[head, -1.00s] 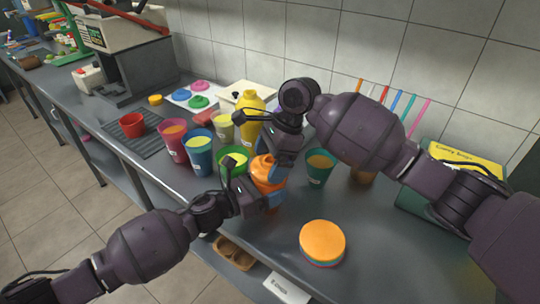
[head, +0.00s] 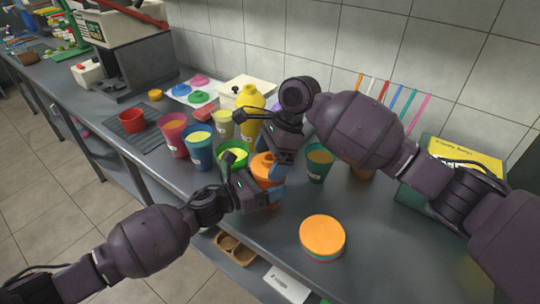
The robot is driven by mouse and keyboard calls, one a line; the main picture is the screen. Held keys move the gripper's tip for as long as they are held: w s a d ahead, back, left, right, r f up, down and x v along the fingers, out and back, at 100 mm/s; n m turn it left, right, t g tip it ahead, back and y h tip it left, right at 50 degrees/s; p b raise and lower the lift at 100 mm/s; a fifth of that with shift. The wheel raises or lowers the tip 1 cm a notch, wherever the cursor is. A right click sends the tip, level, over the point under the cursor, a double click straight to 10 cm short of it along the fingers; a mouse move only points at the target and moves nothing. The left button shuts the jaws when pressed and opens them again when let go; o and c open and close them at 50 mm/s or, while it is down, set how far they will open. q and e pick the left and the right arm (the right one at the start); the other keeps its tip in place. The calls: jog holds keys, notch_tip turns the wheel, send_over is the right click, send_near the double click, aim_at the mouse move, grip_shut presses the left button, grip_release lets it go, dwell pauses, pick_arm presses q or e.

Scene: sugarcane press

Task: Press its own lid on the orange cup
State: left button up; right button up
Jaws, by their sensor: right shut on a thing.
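The orange cup (head: 266,184) stands near the middle of the counter, mostly hidden by my grippers. An orange lid-like domed top (head: 262,165) shows at its mouth; I cannot tell whether it is fully seated. My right gripper (head: 279,170) comes down from above at the right side of this orange top and is shut on it, its fingertips partly hidden. My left gripper (head: 270,193) is low beside the cup at its front; its fingers are largely hidden, so its grip is unclear. A stack of flat discs with an orange one on top (head: 322,235) lies at front right.
Filled cups stand close by: green (head: 234,157), blue (head: 200,150), pink (head: 173,134) and teal (head: 319,165). A yellow bottle (head: 250,100) is behind. Pink, green and blue lids (head: 200,80) lie on a white sheet.

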jog(key=shift+f, duration=0.45)
jog(key=o, duration=0.5)
jog(key=shift+r, duration=0.1)
jog(key=v, duration=1.2)
pick_arm(q)
jog(key=o, duration=1.2)
